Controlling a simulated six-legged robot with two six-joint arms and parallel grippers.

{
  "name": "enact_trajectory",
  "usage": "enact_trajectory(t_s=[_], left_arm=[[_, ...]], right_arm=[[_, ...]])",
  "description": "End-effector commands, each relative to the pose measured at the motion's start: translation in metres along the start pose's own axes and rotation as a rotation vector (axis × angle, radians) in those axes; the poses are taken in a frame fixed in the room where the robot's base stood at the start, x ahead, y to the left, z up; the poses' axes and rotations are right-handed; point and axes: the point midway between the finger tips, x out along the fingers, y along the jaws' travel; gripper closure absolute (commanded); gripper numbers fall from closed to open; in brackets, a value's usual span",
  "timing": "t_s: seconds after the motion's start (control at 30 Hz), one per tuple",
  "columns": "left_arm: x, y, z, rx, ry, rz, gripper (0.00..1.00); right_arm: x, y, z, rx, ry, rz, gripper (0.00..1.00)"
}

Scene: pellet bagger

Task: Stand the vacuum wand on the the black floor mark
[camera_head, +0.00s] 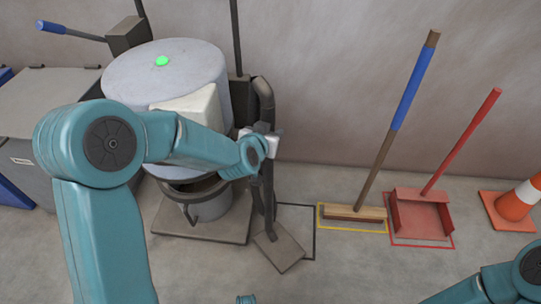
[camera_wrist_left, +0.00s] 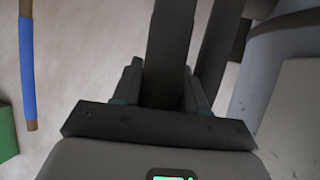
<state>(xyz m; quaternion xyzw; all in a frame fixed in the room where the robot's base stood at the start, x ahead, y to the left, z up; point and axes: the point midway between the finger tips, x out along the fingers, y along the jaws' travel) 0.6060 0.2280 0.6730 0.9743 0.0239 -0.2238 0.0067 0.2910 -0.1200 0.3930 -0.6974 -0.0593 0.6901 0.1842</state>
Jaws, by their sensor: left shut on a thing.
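The vacuum wand (camera_head: 264,95) is a dark grey tube with a curved top and a flat, squarish floor head (camera_head: 279,251). My left gripper (camera_head: 266,143) is shut on its tube; in the left wrist view the tube (camera_wrist_left: 168,60) runs between the fingers (camera_wrist_left: 163,95). The wand looks near upright. The black floor mark (camera_head: 314,232) is a thin black outline right of the machine. The floor head overlaps its left and lower part in the picture, turned at an angle to it. I cannot tell whether the head touches the floor. My right gripper is not in view.
A grey drum machine (camera_head: 205,65) with a bucket (camera_head: 207,205) stands close on the left. A blue-handled broom (camera_head: 355,212) stands in a yellow outline to the right, then a red dustpan (camera_head: 420,217) and an orange cone (camera_head: 517,203). The wall is behind.

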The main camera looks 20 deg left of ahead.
Motion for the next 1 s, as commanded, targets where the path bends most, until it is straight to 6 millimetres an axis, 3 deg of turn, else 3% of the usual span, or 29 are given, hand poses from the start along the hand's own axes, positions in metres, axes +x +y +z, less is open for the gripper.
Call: enact_trajectory(t_s=[0.23,0.47,0.83,0.87,0.9,0.93,1.0], left_arm=[[0.009,-0.001,0.017,0.0,0.004,-0.002,1.0],[0.024,-0.001,0.049,-0.001,0.001,-0.002,1.0],[0.025,-0.001,0.052,-0.001,0.004,-0.001,1.0],[0.025,0.0,0.052,-0.001,0.0,0.0,0.51],[0.025,0.0,0.052,-0.001,0.0,0.0,0.38],[0.025,0.0,0.052,-0.001,0.0,0.0,0.32],[0.025,0.0,0.052,-0.001,0.0,-0.001,0.32]], right_arm=[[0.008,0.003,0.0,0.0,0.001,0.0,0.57],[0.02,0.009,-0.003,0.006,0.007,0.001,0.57],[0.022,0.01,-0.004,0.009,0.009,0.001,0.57],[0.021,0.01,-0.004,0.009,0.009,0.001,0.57],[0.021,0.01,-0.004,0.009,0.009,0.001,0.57],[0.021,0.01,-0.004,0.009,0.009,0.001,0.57],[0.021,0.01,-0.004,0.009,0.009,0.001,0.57]])
